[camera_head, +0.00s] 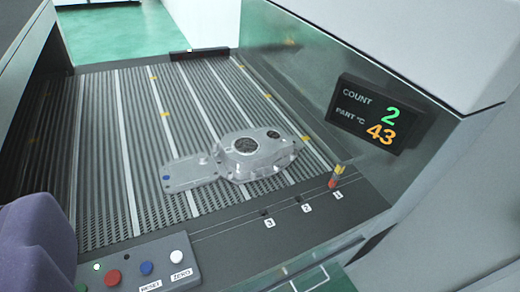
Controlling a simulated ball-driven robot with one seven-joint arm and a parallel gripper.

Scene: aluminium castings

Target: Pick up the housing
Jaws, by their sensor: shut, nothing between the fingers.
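The housing (257,153) is a silver-grey aluminium casting with a round dark opening on its top. It lies flat on the ridged grey bed (100,130), near the front edge and right of the middle. A flat plate-like part (190,173) with a blue dot reaches out to its left; I cannot tell if it is one piece with the housing.
A display (368,115) on the right wall reads COUNT 2 and PART °C 43. A button panel (137,266) sits at the front left. A small red-and-yellow peg (335,177) stands by label 1. Walls flank the bed; its back and left are clear.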

